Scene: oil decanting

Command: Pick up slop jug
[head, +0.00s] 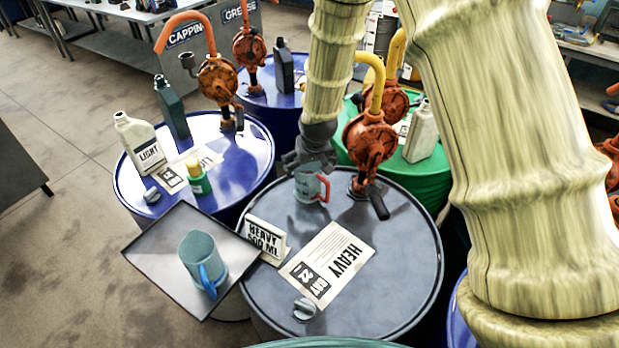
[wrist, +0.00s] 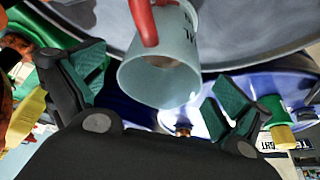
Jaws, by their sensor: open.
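A pale grey-blue jug with a red handle (head: 307,184) stands on the grey drum top, close to the orange pump with the yellow spout. In the wrist view the same jug (wrist: 165,62) shows its open mouth, with its handle at the top. Dark lettering on it is too small to read. My gripper (head: 310,158) is just above and behind this jug in the head view. In the wrist view its green-padded fingers (wrist: 155,84) are spread apart on either side of the jug, with gaps visible. A second jug with a blue handle (head: 203,258) stands on the tray.
The square tray (head: 160,235) sits at the grey drum's left edge. An orange pump (head: 368,142) stands near the jug. Bottles stand on the blue drum (head: 225,150).

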